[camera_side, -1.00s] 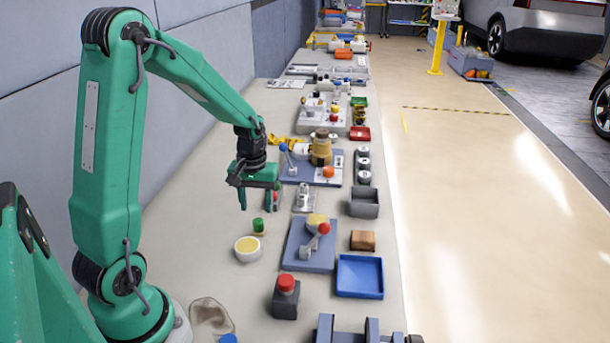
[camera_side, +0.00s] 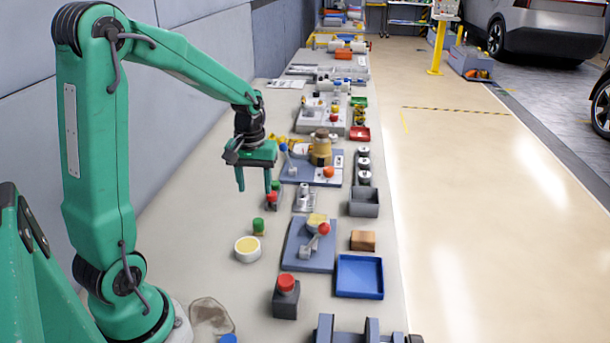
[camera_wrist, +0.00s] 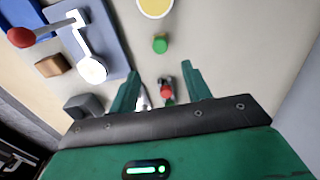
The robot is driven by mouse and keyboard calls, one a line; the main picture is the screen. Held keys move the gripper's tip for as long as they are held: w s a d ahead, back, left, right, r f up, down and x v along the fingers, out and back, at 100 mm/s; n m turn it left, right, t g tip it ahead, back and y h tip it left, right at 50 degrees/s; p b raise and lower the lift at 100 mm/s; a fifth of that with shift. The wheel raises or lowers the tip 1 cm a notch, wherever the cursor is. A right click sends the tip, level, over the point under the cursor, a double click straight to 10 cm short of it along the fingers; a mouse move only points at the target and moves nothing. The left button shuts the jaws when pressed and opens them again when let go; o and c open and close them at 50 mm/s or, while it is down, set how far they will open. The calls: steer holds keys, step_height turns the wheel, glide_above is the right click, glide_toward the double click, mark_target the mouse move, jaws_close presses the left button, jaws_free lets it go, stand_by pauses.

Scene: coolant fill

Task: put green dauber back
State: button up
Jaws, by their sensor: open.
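A small green-topped cylinder (camera_side: 258,226) stands on the bench beside a white bowl with yellow contents; it also shows in the wrist view (camera_wrist: 160,44). A red-topped small piece (camera_side: 272,197) stands farther back, with a bit of green (camera_side: 276,186) just behind it. I cannot tell for sure which green piece is the dauber. My gripper (camera_side: 254,190) is open and empty above the bench, behind the green-topped cylinder. In the wrist view its fingers (camera_wrist: 161,72) point down, with the red top (camera_wrist: 166,90) seen between them and the green cylinder beyond the tips.
The white bowl (camera_side: 247,250) is close to the green-topped cylinder. A blue-grey plate (camera_side: 300,262) with a red-knobbed lever, a brown block (camera_side: 362,241), a blue tray (camera_side: 360,278) and a red-button box (camera_side: 286,298) stand to the right. Left of the bowl the bench is bare.

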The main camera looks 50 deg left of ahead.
steer(key=shift+d, duration=0.1)
steer(key=s+d+r+m+t, duration=0.5)
steer(key=s+d+r+m, duration=0.4)
steer(key=d, duration=0.5)
steer(key=shift+s+d+r+t, duration=0.3)
steer(key=shift+s+r, duration=0.9)
steer(key=shift+s, duration=0.25)
